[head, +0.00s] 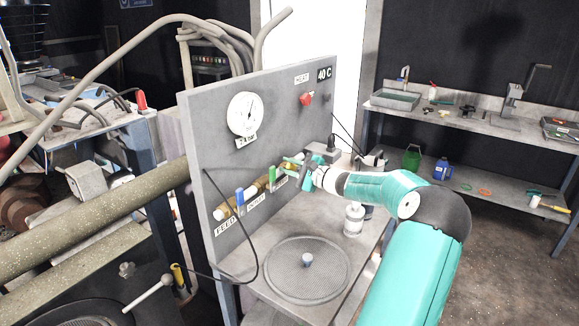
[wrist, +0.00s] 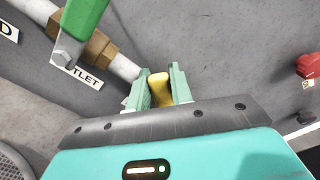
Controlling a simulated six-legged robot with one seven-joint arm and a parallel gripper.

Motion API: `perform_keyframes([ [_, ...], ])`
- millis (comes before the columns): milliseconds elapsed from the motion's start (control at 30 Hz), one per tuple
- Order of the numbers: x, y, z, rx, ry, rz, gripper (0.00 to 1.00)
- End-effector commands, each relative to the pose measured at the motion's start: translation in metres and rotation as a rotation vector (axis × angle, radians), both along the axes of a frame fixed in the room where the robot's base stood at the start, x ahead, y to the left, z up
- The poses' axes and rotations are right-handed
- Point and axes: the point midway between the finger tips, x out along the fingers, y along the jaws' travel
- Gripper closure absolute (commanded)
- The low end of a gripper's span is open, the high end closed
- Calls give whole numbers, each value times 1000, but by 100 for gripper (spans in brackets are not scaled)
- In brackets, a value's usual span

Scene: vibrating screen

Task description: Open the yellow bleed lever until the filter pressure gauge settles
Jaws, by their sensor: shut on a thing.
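The yellow bleed lever (wrist: 159,92) sits between the two pale green fingers of my gripper (wrist: 160,78) in the wrist view, and the fingers are shut on it. In the head view my gripper (head: 290,164) is at the grey panel, by the right part of the brass and white pipe, and hides most of the yellow lever. The filter pressure gauge (head: 246,113) is a white round dial high on the panel. Its needle is too small to read surely.
A blue lever (head: 239,197) and a green lever (head: 272,178) stand on the pipe left of my gripper; the green one (wrist: 85,18) is close in the wrist view. A red knob (head: 306,98) is on the panel. A clear jar (head: 353,220) and round mesh (head: 308,284) occupy the bench.

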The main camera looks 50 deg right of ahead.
Motion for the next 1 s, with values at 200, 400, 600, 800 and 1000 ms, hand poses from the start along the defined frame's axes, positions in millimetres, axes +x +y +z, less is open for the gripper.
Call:
perform_keyframes([
  [200,-1,0,0,2,0,0,100],
  [400,0,0,0,2,0,0,56],
  [600,0,0,0,4,1,1,56],
  [800,1,-2,3,65,5,1,56],
  [1000,2,-9,11,226,20,0,56],
])
